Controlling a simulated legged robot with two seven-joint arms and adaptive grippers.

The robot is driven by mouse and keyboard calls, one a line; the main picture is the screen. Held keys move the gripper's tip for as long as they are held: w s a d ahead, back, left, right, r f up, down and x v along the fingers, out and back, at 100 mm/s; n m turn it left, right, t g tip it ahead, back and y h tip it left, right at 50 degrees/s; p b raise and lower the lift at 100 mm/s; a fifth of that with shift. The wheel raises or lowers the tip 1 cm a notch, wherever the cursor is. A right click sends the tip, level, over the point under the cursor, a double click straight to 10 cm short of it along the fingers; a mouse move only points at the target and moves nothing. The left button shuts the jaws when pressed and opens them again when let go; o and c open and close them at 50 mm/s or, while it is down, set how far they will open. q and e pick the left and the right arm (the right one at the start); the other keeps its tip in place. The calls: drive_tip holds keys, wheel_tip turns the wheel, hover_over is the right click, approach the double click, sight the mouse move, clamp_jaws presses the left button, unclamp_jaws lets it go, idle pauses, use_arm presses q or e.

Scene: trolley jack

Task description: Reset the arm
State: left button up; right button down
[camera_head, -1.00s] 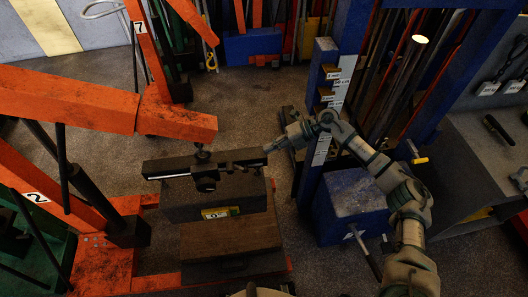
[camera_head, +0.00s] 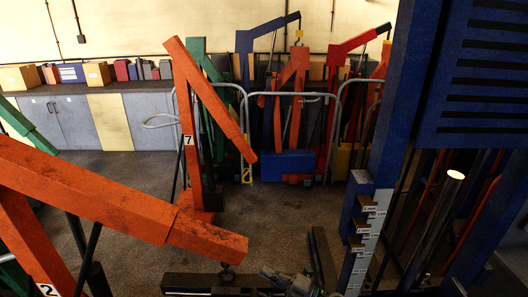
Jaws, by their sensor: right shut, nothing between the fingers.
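My right gripper (camera_head: 270,274) shows at the bottom edge, low and centre. It is shut with nothing in it. Its tips point left, close to the dark bar (camera_head: 190,284) hanging under the orange crane boom (camera_head: 130,203). I cannot tell whether they touch the bar. My right arm runs off below the picture and is mostly hidden. My left gripper is not in view.
A blue upright (camera_head: 394,110) with a stepped, labelled strip (camera_head: 366,240) stands right of my gripper. Another orange crane (camera_head: 188,140) stands behind the boom. Grey cupboards (camera_head: 60,122) line the back wall. Open floor (camera_head: 105,165) lies before them.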

drive_tip(key=s+d+f+m+t+h, duration=0.3)
drive_tip(key=s+d+f+m+h, duration=0.1)
drive_tip(key=d+f+m+h, duration=0.6)
drive_tip(key=s+d+f+m+t+h, duration=0.2)
drive_tip(key=s+d+f+m+h, duration=0.4)
drive_tip(key=m, duration=0.7)
drive_tip(key=s+d+f+m+g+h, duration=0.15)
drive_tip(key=s+f+g, duration=0.4)
drive_tip(key=s, duration=0.55)
drive_tip(key=s+d+f+m+g+h, duration=0.15)
drive_tip(key=s+f+g, duration=0.4)
drive_tip(key=s, duration=0.65)
wheel_tip(320, 180, down, 26)
drive_tip(key=s, duration=0.2)
drive_tip(key=s+d+f+g, duration=0.1)
drive_tip(key=s+d+f, duration=0.2)
drive_tip(key=s+f, duration=1.2)
drive_tip(key=shift+s+d+f+g+y, duration=0.2)
drive_tip(key=shift+s+f+g+y, duration=0.15)
drive_tip(key=shift+f, duration=0.1)
